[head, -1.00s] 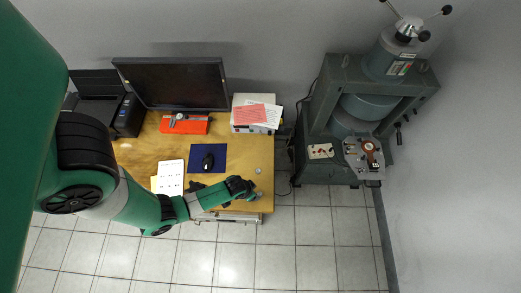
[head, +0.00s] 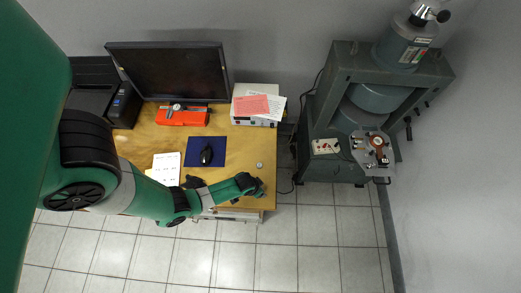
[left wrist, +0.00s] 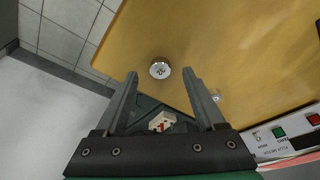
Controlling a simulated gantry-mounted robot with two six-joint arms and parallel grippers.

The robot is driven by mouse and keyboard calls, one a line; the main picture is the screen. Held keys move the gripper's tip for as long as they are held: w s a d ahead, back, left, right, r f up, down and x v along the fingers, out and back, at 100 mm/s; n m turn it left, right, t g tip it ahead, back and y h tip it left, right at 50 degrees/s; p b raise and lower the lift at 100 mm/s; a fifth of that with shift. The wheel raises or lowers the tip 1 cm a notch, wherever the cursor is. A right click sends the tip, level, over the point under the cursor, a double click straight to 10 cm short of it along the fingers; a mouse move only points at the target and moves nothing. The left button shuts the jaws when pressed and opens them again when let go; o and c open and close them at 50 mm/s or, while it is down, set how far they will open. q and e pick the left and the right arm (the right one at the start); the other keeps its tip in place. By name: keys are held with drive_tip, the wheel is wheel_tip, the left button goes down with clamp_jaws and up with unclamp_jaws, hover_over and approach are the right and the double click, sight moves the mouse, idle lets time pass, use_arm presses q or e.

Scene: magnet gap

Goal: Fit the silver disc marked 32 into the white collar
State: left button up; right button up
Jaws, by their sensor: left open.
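My left gripper (head: 262,187) is open over the right edge of the wooden desk. In the left wrist view its open fingers (left wrist: 160,78) have a silver disc (left wrist: 160,69) ahead of and between their tips, apart from them. The disc lies on the desk near its edge, and dark marks show on its top; I cannot read them surely. A second small silver disc (left wrist: 215,97) lies farther along the desk; it shows in the head view (head: 259,165) too. I cannot make out the white collar. My right gripper is not in view.
A green press-like machine (head: 345,110) stands right of the desk, with a grey plate (head: 384,164) carrying a brown round part (head: 377,142). A blue mat (head: 192,151) with a mouse, papers (head: 166,168), a monitor (head: 168,70) and an instrument box (head: 243,92) are on the desk.

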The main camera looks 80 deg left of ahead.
use_arm(q)
drive_tip(key=shift+x, duration=1.05)
clamp_jaws()
drive_tip(key=shift+r, duration=0.1)
